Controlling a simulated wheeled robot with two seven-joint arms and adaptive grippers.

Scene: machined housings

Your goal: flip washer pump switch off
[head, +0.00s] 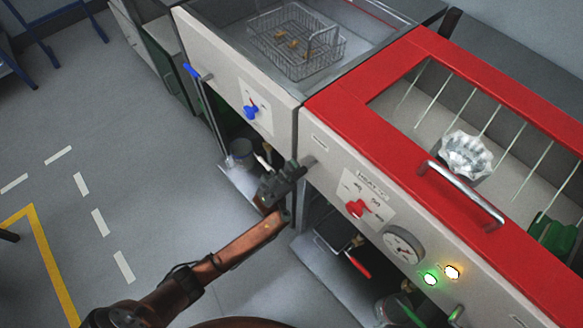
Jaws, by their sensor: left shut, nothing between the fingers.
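The washer looks to be the grey open tank (222,32) with a wire basket in it. On its pale front panel a blue switch (250,112) sits on a white label plate (258,101); the lettering is too small to read and its on or off position is unclear. My left gripper (290,176) is shut and empty, below and right of the blue switch and apart from it. It is close to the seam between the tank and the red-topped unit. My right gripper is out of view.
The red-topped unit (425,48) carries a red knob (356,208), a gauge (403,244), lit green and amber lamps (453,271) and a bar handle (460,195). A blue-tipped lever (192,70) sticks out at the tank's left. Open floor (130,150) lies left.

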